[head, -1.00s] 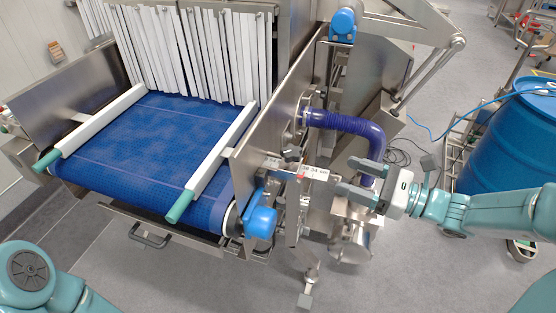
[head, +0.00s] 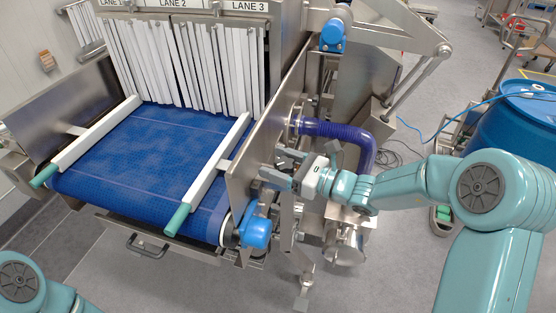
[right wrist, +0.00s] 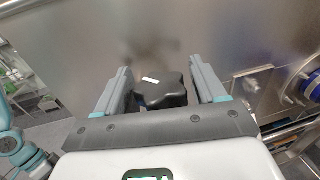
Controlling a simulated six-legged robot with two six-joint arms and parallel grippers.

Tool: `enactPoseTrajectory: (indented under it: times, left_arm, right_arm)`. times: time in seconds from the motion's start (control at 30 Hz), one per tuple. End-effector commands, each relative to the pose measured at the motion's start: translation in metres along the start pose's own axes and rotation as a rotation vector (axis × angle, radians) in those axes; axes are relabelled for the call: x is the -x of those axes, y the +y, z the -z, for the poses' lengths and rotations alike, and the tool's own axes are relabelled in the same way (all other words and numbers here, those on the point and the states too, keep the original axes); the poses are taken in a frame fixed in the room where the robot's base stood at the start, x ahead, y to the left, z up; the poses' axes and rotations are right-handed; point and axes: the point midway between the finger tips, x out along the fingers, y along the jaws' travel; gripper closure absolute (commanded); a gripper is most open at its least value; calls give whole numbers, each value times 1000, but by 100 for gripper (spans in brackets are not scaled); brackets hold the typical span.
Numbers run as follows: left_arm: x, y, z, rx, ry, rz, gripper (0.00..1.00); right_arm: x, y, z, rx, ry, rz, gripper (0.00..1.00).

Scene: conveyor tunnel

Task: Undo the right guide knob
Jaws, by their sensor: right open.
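The right guide knob (right wrist: 160,91) is a black lobed knob with a white mark on top. In the right wrist view it stands out from the steel side plate (right wrist: 150,40), between the two fingers of my right gripper (right wrist: 165,88). The fingers are open, with a gap visible on each side of the knob. In the head view my right gripper (head: 275,164) is at the outer face of the side plate, and I cannot make out the knob clearly there. The right guide rail (head: 212,165) is white with a teal end. My left gripper is out of view.
The blue belt (head: 150,150) lies left of the side plate, under white strip curtains (head: 180,65). A blue motor cover (head: 257,232) sits below my right gripper. A purple hose (head: 340,130) curves close behind it. A blue drum (head: 520,125) stands at right.

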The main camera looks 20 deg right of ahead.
Motion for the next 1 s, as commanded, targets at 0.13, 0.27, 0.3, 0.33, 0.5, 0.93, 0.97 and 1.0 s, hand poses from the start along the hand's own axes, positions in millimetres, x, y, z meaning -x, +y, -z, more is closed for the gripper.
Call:
enactPoseTrajectory:
  times: [0.13, 0.27, 0.3, 0.33, 0.5, 0.93, 0.97, 1.0]
  left_arm:
    - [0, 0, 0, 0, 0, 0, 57]
    - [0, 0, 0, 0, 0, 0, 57]
    - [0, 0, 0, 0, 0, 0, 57]
    - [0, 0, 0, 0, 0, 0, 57]
    - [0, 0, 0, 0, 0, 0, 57]
    - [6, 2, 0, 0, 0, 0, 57]
    - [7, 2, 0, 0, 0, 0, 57]
    - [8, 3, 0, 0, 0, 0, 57]
  right_arm:
    - [-2, 1, 1, 0, 1, 0, 30]
    - [-2, 0, 1, 0, 1, 0, 30]
    - [-2, 0, 1, 0, 1, 0, 33]
    - [-2, 0, 1, 0, 1, 0, 43]
    - [-2, 1, 0, 0, 0, 0, 81]
    - [-2, 1, 0, 0, 0, -111, 81]
    - [-2, 1, -1, 0, -1, -131, 81]
    - [-2, 2, -1, 0, 0, -160, 81]
